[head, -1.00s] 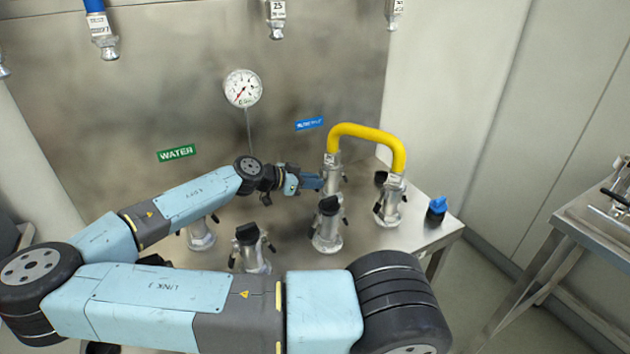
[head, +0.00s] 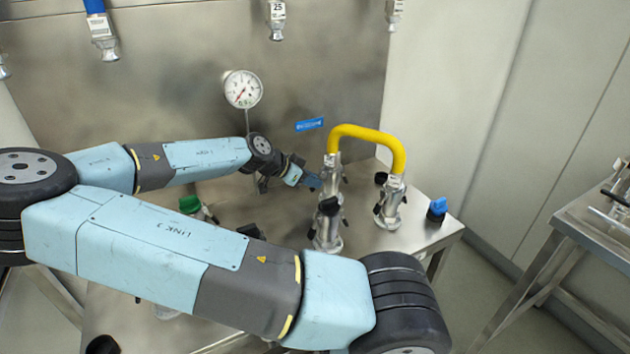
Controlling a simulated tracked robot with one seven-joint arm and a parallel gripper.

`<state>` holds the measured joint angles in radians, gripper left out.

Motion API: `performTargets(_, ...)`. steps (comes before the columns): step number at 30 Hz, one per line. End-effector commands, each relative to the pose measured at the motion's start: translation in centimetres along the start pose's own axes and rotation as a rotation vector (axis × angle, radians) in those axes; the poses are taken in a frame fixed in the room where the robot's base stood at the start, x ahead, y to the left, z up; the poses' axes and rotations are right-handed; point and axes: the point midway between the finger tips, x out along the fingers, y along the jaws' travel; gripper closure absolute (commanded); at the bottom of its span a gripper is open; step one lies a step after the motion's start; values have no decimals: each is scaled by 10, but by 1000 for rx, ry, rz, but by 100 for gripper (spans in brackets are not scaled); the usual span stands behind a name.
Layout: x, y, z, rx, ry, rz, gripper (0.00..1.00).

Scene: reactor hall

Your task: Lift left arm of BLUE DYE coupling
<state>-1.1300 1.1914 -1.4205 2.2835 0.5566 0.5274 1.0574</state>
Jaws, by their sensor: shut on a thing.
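The blue label (head: 309,124), its lettering too small to read, is on the steel back panel. Below and right of it a yellow U-shaped pipe (head: 365,133) joins two metal couplings. The left coupling (head: 331,170) stands upright on the table, with a lever arm at its left side, mostly hidden by my gripper. My gripper (head: 313,183) reaches in from the left and its jaws are shut on that left arm. The lever's exact angle is too small to tell. The right coupling (head: 389,204) stands at the pipe's other end.
A black-capped coupling (head: 328,225) stands just in front of the left one. A blue-capped fitting (head: 437,210) sits at the table's right edge. A pressure gauge (head: 242,89) is on the panel. My arm hides the table's front left.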

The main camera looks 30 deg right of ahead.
Motion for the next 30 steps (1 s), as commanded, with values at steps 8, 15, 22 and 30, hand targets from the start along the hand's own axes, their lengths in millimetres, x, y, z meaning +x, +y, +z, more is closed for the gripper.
performTargets(8,-5,-2,-4,2,-148,-4,100)
performTargets(15,-8,-2,-8,2,-274,-6,100)
performTargets(22,-11,-2,-13,2,-399,-5,100)
performTargets(30,-12,-2,-19,3,-549,-6,100)
